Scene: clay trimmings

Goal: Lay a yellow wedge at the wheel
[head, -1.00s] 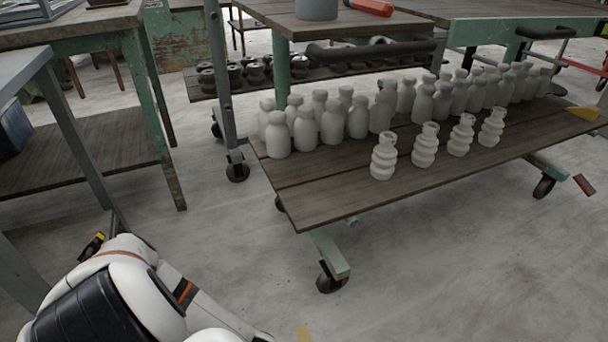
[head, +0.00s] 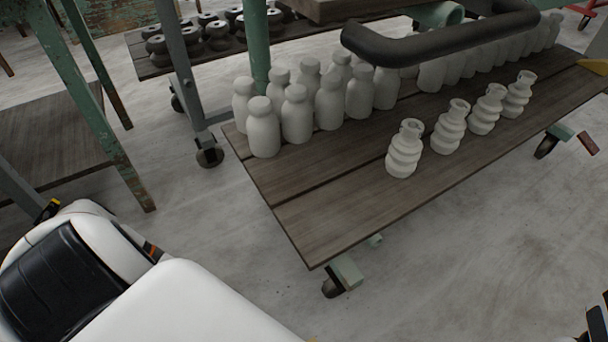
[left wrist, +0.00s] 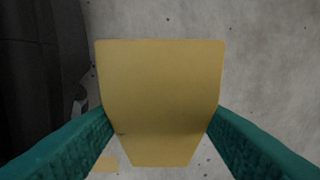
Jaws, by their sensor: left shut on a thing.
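In the left wrist view, my left gripper (left wrist: 160,112) is shut on a yellow wedge (left wrist: 160,75), with a teal finger on each side. The wedge is held above grey concrete floor. Its height above the floor is hard to tell. In the head view my left arm reaches in from the left, and its gripper is out of view. A caster wheel (head: 333,287) stands under the near corner of the wooden cart shelf (head: 330,215). Another yellow wedge (head: 594,66) lies at the shelf's right end. My right gripper is not in view.
A large dark rounded thing (left wrist: 40,70) fills the left of the wrist view; I cannot tell what it is. White bottles (head: 297,114) and several ribbed vases (head: 404,150) stand on the shelf. A small yellowish patch (left wrist: 106,163) lies on the floor. Floor before the cart is clear.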

